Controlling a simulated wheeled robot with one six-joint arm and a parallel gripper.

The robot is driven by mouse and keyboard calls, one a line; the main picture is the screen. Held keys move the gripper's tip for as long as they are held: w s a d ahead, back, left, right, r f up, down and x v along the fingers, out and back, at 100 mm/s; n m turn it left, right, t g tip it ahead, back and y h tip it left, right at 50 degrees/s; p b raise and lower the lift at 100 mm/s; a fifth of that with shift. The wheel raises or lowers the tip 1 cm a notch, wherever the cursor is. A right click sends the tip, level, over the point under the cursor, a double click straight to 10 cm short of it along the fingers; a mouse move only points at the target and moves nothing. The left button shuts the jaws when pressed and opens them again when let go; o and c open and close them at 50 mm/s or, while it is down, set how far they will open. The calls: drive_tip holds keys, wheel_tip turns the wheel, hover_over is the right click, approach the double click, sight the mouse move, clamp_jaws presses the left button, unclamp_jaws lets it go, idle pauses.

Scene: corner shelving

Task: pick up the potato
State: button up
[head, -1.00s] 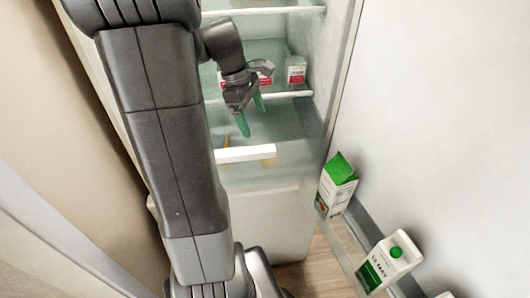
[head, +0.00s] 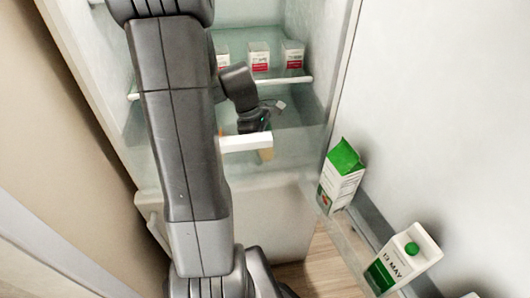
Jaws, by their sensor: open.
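A tan shape (head: 266,154), which may be the potato, shows through the clear front of the fridge's lower drawer, just below its white handle (head: 245,143). It is small and mostly hidden, so I cannot tell for sure. My gripper (head: 264,124) is open, reaching down into the drawer just behind the handle and above the tan shape. Its lower fingers are largely hidden by the handle, and I cannot tell whether they touch anything.
Several small red-and-white cartons (head: 259,57) stand on the glass shelf above. A green-topped carton (head: 341,177) and a milk carton (head: 402,260) stand in the open door's rack at right. The shelf's white front edge (head: 290,81) lies close above my gripper.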

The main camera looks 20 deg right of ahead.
drive_tip(key=shift+x, duration=1)
drive_tip(key=shift+c, duration=0.3)
drive_tip(key=c, duration=1)
drive_tip(key=shift+r, duration=0.15)
